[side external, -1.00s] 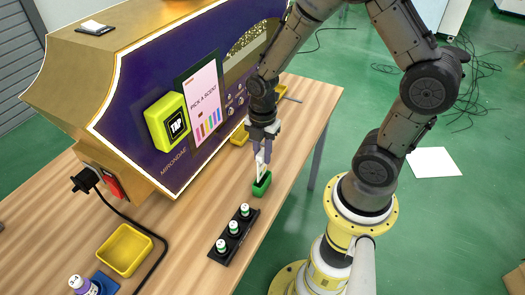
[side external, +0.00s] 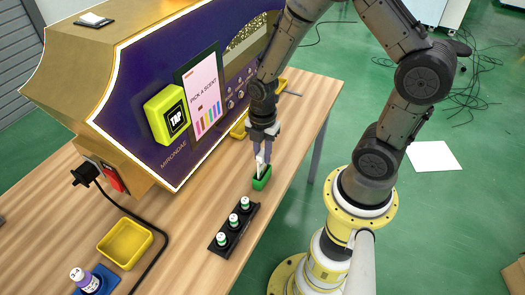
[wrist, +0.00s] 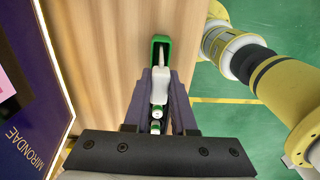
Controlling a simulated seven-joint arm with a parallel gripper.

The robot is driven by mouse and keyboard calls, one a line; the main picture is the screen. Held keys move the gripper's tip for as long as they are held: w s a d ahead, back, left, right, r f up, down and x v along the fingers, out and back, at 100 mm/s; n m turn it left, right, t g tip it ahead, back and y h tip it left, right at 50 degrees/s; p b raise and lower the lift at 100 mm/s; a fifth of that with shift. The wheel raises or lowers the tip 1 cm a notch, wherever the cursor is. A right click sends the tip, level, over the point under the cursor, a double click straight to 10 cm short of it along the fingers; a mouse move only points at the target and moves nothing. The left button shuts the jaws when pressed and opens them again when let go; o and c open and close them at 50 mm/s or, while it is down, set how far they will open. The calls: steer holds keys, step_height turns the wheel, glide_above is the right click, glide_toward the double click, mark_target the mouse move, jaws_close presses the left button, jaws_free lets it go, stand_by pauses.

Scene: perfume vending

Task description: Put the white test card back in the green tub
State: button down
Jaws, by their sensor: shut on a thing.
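The white test card (side external: 260,166) is between the fingers of my gripper (side external: 263,157), which is shut on it. The card points down at the green tub (side external: 262,182), and its lower end appears to be inside the tub's opening. In the wrist view the card (wrist: 160,88) sits between the two fingers (wrist: 160,92), and its narrow tip reaches over the opening of the green tub (wrist: 154,44). How deep the tip sits is hard to tell.
A black rack (side external: 219,251) with three green-banded vials stands close to the tub. The purple and gold machine (side external: 150,155) stands on the other side.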

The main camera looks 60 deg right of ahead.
steer(key=shift+f, duration=0.8)
steer(key=c, duration=0.7)
jaws_free()
steer(key=shift+o, duration=0.4)
steer(key=o, duration=0.6)
steer(key=shift+r, duration=1.15)
steer(key=shift+r, duration=3.85)
steer(key=shift+r, duration=0.1)
